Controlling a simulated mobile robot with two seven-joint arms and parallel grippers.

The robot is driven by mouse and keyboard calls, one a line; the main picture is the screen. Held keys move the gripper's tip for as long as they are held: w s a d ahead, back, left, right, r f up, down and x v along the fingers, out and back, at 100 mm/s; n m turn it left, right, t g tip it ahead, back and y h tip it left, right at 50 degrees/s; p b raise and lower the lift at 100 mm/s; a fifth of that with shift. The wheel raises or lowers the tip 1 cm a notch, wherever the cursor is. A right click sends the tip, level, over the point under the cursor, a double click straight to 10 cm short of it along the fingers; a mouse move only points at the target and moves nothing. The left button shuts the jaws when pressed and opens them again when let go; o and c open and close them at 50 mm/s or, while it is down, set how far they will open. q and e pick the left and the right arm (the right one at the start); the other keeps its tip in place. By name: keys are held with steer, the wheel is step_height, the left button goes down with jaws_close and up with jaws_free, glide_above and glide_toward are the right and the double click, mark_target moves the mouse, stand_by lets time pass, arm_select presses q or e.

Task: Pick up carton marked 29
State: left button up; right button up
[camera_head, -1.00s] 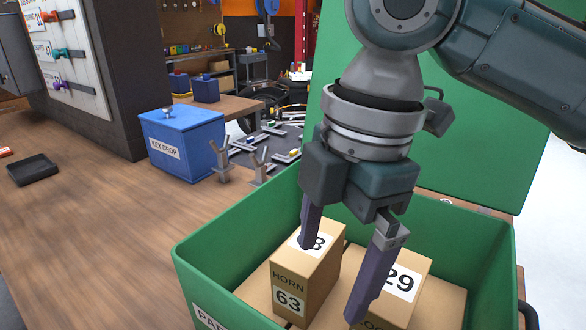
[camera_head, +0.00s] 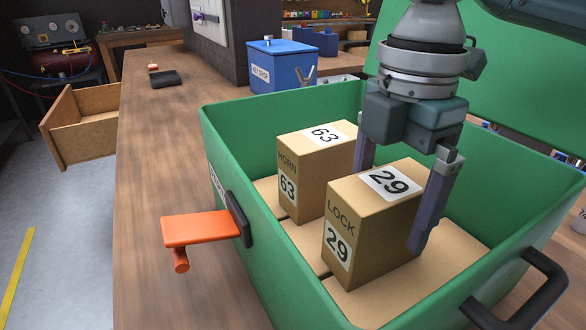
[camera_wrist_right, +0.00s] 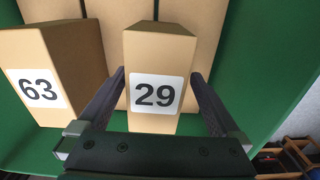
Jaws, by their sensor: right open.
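The carton marked 29 (camera_head: 372,225), brown and labelled LOCK, stands upright in a green box (camera_head: 222,150). Its 29 label also faces the camera in the right wrist view (camera_wrist_right: 155,112). My right gripper (camera_head: 393,205) is open, with one finger on each side of this carton. In the head view the near finger runs down its right side, and the far fingertip is hidden behind it. In the wrist view the fingers (camera_wrist_right: 158,82) flank the carton's top with small gaps. My left gripper is not in view.
A carton marked 63 (camera_head: 308,178), labelled HORN, stands close on the left in the same box. The box has high walls, black handles (camera_head: 540,290) and a raised green lid (camera_head: 530,75). An orange piece (camera_head: 200,228) juts out at its left. A blue key-drop box (camera_head: 280,70) stands behind.

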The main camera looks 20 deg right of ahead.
steer(key=f, duration=0.5)
steer(key=shift+w+f, duration=0.25)
steer(key=shift+f, duration=0.05)
steer(key=c, duration=1.5)
steer(key=shift+c, duration=0.3)
steer(key=shift+r, duration=0.15)
